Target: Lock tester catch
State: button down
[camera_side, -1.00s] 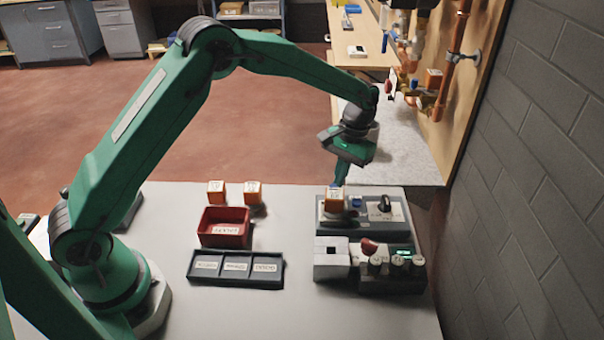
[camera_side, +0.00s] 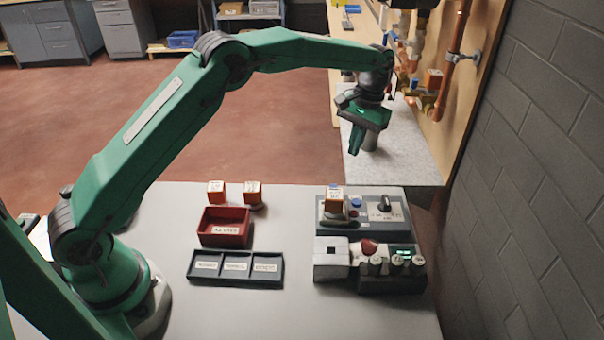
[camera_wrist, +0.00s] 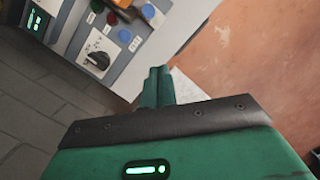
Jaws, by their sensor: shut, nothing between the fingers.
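The grey tester (camera_side: 348,222) stands at the right of the white table. An orange-topped block (camera_side: 334,198) sits upright in its left part, with a blue button (camera_side: 356,202) beside it. The black catch lever (camera_side: 385,204) is at its right on a pale labelled plate; I cannot tell its exact position. In the wrist view the catch (camera_wrist: 98,60) and blue button (camera_wrist: 125,36) show at upper left. My gripper (camera_side: 354,152) is raised above and behind the tester, apart from it. Its fingers (camera_wrist: 158,70) are together and hold nothing.
In front stands a second unit (camera_side: 390,285) with a red button (camera_side: 369,247), knobs and a green display. A red bin (camera_side: 222,240), a black three-part tray (camera_side: 236,283) and two orange blocks (camera_side: 216,191) (camera_side: 253,193) are left. A wall with copper pipes (camera_side: 450,65) is right.

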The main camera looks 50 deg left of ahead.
jog(key=r, duration=0.2)
jog(key=w+r, duration=0.1)
jog(key=shift+a+r, duration=0.1)
jog(key=shift+r, duration=0.3)
jog(key=shift+s+r, duration=0.1)
jog(key=shift+r, duration=0.05)
jog(key=s+a+r+m+t, duration=0.1)
jog(key=s+a+r+t, duration=0.1)
jog(key=s+r, duration=0.55)
jog(key=s+a+r+t, duration=0.25)
jog(key=s+r, duration=0.35)
jog(key=s, duration=0.3)
jog(key=s+a+f+t, duration=0.1)
jog(key=s+f, duration=0.1)
jog(key=s, duration=0.7)
jog(key=s+a+f+t, duration=0.2)
jog(key=s+f, duration=0.1)
jog(key=s, duration=0.6)
jog(key=shift+s+m, duration=0.25)
jog(key=shift+m, duration=0.15)
